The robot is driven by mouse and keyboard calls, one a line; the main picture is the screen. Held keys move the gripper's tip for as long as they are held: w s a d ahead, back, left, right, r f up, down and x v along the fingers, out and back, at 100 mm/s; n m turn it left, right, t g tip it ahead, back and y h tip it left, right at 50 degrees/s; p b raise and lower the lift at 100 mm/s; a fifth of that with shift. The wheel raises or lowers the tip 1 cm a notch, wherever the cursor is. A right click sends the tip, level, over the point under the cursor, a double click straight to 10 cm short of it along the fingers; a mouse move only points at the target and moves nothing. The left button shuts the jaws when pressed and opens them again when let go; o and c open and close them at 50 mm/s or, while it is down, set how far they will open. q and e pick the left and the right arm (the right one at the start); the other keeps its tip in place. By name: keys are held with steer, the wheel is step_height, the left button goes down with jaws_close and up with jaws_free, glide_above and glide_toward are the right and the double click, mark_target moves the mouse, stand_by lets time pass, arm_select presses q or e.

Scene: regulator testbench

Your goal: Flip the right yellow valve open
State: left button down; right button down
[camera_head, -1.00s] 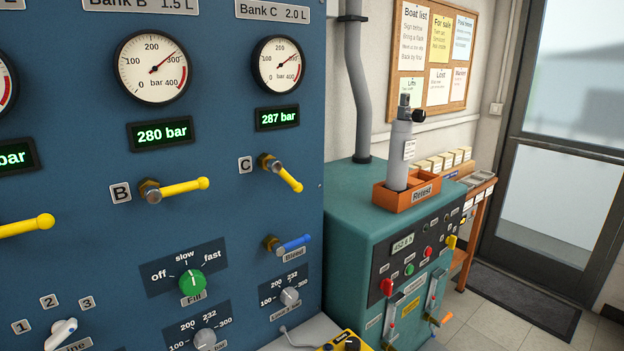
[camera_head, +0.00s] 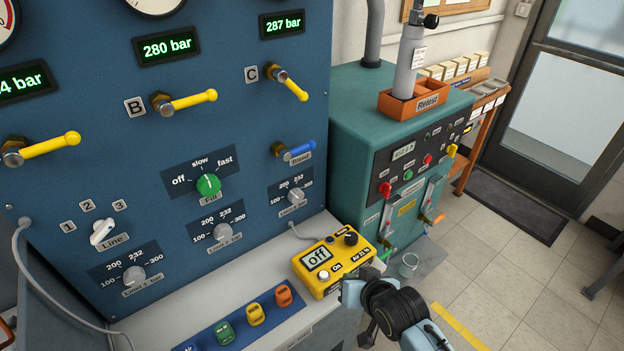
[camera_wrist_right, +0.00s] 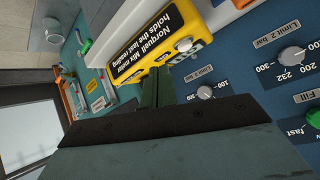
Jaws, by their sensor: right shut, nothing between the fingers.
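The right yellow valve (camera_head: 290,84), beside the label C on the blue panel, has its lever slanting down to the right. The yellow valve B (camera_head: 190,102) and another yellow valve (camera_head: 45,146) further left have levers that run nearly level, tipped slightly up to the right. My left gripper is not in view.
The yellow meter (camera_head: 333,262) stands on the grey ledge (camera_head: 255,275) under the panel. A blue-handled bleed valve (camera_head: 296,152) sits below valve C, with knobs beneath. A teal cabinet (camera_head: 345,115) with an orange box (camera_head: 395,101) stands to the right.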

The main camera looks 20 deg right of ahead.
mark_target(293, 87)
steer(key=w+r+m+t, duration=0.2)
steer(key=w+r+t, duration=0.15)
steer(key=r, duration=0.85)
steer(key=w+r+m+t+p, duration=0.1)
steer(key=w+r+m+t, duration=0.2)
steer(key=r, duration=0.9)
steer(key=w+r+m+t, duration=0.1)
steer(key=w+r+t, duration=0.25)
steer(key=r, duration=0.75)
steer(key=w+a+p, duration=0.2)
steer(key=w+a, duration=0.1)
steer(key=w, duration=0.7)
steer(key=shift+a+r+t+y, duration=0.15)
steer(key=shift+t+y, duration=0.15)
steer(key=shift+y, duration=0.1)
steer(key=shift+w+m, duration=0.15)
steer(key=shift+m, duration=0.15)
